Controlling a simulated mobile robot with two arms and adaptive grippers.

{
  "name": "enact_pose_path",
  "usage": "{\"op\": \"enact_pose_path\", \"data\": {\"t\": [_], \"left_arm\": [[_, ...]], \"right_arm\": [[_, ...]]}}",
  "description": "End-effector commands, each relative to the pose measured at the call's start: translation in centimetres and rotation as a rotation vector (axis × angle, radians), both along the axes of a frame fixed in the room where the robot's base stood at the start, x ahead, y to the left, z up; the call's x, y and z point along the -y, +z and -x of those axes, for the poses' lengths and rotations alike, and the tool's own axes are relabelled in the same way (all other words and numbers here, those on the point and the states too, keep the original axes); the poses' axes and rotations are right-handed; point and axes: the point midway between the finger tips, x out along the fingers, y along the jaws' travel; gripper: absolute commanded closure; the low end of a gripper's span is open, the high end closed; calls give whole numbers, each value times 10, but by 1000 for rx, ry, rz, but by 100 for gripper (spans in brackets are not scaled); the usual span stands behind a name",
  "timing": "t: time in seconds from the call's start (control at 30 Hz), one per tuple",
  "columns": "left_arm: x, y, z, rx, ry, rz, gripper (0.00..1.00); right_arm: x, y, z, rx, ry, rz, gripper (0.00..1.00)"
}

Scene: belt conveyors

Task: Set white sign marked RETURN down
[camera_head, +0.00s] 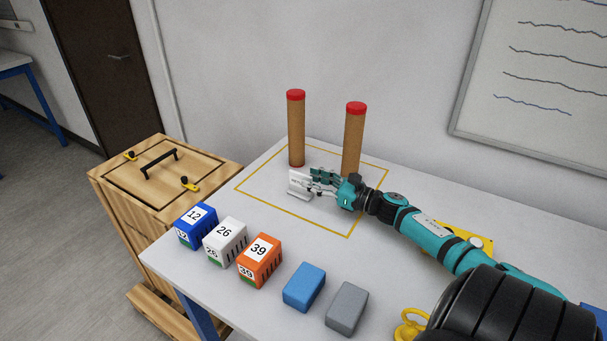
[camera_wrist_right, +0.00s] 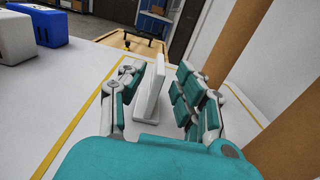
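The white sign (camera_head: 299,184) stands upright on its foot, seemingly on the table inside the yellow outline, in front of the two brown posts. Its lettering is too small to read. My right gripper (camera_head: 322,181) is at the sign's right side. In the right wrist view, the sign (camera_wrist_right: 151,88) stands between the fingers of my right gripper (camera_wrist_right: 160,95). A clear gap shows between the sign and the right finger, and the left finger is close beside it. The fingers look open around it. My left gripper is not in view.
Two brown posts with red tops (camera_head: 297,130) (camera_head: 353,140) stand just behind the sign. Blue (camera_head: 196,226), white (camera_head: 225,242) and orange (camera_head: 259,260) numbered boxes line the front left, beside plain blue (camera_head: 304,287) and grey (camera_head: 347,308) blocks. A wooden crate (camera_head: 130,215) stands left.

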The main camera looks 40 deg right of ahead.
Motion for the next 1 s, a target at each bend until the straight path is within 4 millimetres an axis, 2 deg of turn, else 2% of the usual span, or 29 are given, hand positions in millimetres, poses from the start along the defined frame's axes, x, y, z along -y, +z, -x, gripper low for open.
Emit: {"op": "enact_pose_path", "data": {"t": [0.1, 0.3, 0.87, 1.0], "left_arm": [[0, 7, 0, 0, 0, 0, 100], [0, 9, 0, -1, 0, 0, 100], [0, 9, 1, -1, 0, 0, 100], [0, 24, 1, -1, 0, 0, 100]], "right_arm": [[5, 1, 18, -3, -1, -2, 67], [9, 1, 30, 1, 0, 0, 67], [9, 1, 30, 1, -1, 1, 67], [9, 17, 30, 1, -1, 1, 67]]}}
